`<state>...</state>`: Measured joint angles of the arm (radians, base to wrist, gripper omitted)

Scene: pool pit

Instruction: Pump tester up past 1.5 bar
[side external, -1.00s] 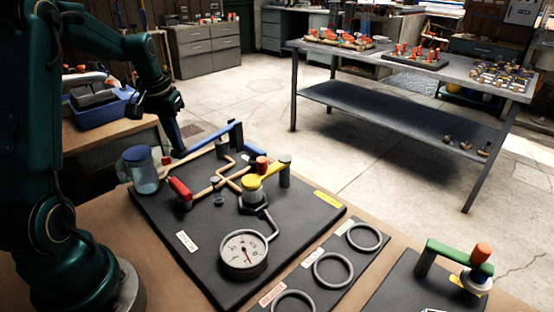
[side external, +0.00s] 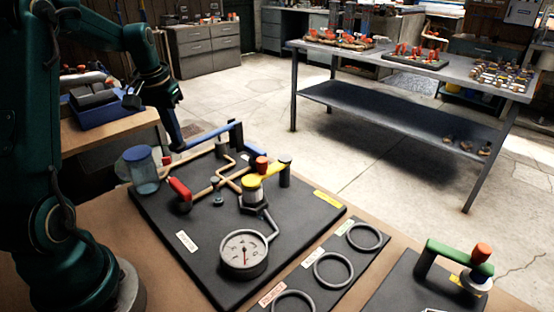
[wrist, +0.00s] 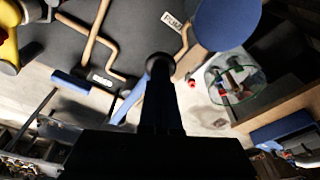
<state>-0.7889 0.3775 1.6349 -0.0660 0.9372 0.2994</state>
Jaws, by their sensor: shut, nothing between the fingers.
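The tester is a black board (side external: 185,270) with brass-coloured pipes and a round white gauge (side external: 243,252) at its front. The gauge needle points roughly downward; its figures are too small to read. A blue pump lever (side external: 210,134) reaches left from a dark post at the back of the board. My gripper (side external: 177,147) is shut and empty, pointing down at the lever's left end. I cannot tell whether it touches the lever. In the wrist view, the shut fingers (wrist: 160,65) show beside a blue bar (wrist: 128,103).
A clear reservoir with a blue lid (side external: 140,165) stands left of my gripper. A red handle (side external: 180,189) and a yellow handle (side external: 268,175) rise from the board. Grey rings (side external: 333,270) lie to the right. A green-handled fitting (side external: 458,257) stands further right.

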